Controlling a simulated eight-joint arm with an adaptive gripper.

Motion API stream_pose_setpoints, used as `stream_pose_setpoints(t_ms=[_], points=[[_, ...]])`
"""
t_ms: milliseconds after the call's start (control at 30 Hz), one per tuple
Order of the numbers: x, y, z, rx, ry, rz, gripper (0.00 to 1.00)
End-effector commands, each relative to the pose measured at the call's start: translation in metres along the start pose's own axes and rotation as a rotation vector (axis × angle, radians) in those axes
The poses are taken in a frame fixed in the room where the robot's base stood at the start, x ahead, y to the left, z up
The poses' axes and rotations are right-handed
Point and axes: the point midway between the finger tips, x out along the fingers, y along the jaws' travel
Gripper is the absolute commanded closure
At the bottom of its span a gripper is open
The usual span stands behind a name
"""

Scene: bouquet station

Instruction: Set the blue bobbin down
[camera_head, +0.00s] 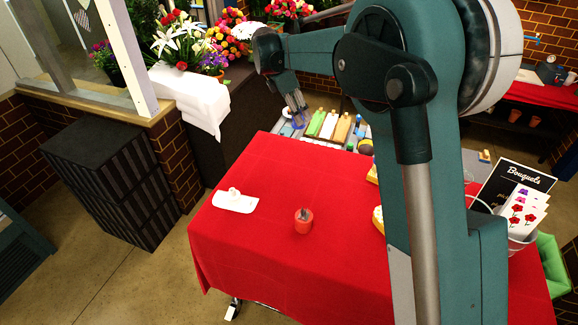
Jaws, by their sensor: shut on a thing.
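My gripper (297,104) is at the far side of the red-covered table, above the left part of a grey tray (289,131). It points down and is shut on the blue bobbin (300,119), which shows small just under the fingertips. The bobbin is too small and far off to tell whether it touches the tray.
Flowers (190,45) stand behind at the left.

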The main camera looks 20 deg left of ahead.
Motion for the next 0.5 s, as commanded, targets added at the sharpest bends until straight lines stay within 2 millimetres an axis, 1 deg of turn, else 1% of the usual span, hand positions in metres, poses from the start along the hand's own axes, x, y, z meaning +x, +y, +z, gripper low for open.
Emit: stream_pose_setpoints(t_ms=[33,200,267,500], points=[[-0.002,0.006,-0.009,-0.010,0.000,0.004,0.80],[-0.008,0.024,-0.033,-0.037,0.000,0.015,0.80],[0.004,0.022,-0.035,-0.034,0.000,0.014,0.80],[0.043,0.021,-0.051,-0.034,0.000,0.014,0.80]])
